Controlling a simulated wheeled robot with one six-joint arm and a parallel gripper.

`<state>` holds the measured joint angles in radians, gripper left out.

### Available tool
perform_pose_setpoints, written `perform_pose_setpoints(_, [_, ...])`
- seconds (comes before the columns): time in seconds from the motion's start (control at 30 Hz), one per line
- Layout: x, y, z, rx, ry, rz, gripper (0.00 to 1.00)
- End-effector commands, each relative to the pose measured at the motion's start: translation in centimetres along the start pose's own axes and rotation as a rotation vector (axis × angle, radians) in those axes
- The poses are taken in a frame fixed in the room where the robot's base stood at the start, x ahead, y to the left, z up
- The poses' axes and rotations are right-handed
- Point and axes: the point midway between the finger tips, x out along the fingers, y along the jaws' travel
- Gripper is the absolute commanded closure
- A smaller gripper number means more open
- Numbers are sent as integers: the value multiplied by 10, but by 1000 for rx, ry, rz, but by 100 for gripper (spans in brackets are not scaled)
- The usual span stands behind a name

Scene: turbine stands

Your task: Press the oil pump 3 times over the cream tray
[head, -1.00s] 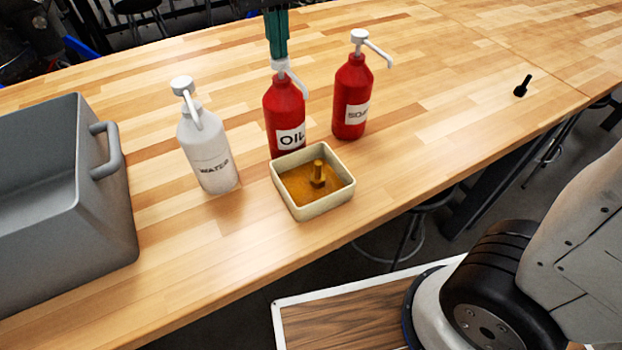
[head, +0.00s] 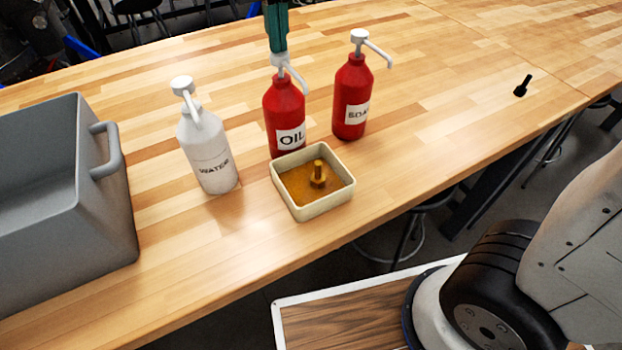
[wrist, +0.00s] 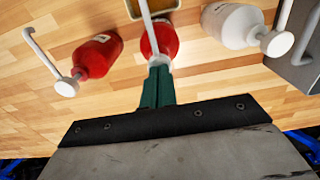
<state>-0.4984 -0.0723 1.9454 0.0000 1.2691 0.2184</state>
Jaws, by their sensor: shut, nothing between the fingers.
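The red oil bottle (head: 284,108) stands upright on the wooden table, its label reading OIL. Its white pump spout (head: 295,74) points over the cream tray (head: 322,210). The square tray sits right in front of the bottle and holds amber oil and an upright brass-coloured bolt (head: 318,174). My green gripper (head: 277,50) is shut and empty, pointing down at the top of the oil pump. Its fingertips cover the pump head, so I cannot tell whether they touch it. In the wrist view the fingers (wrist: 158,70) are together over the red oil bottle (wrist: 160,42).
A white water bottle (head: 207,150) stands to the left and a red soap bottle (head: 352,98) to the right, both close by. A grey bin (head: 60,200) stands at far left. A black bolt (head: 522,86) lies far right. The table between is clear.

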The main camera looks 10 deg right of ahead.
Motion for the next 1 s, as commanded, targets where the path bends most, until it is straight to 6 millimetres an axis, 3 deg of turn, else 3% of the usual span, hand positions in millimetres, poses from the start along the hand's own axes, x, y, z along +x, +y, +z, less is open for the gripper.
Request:
perform_pose_setpoints(0.37, [16,0,0,0,-2,0,100])
perform_pose_setpoints(0.67, [13,0,0,0,-2,0,100])
perform_pose_setpoints(1.0, [-5,0,0,0,0,0,100])
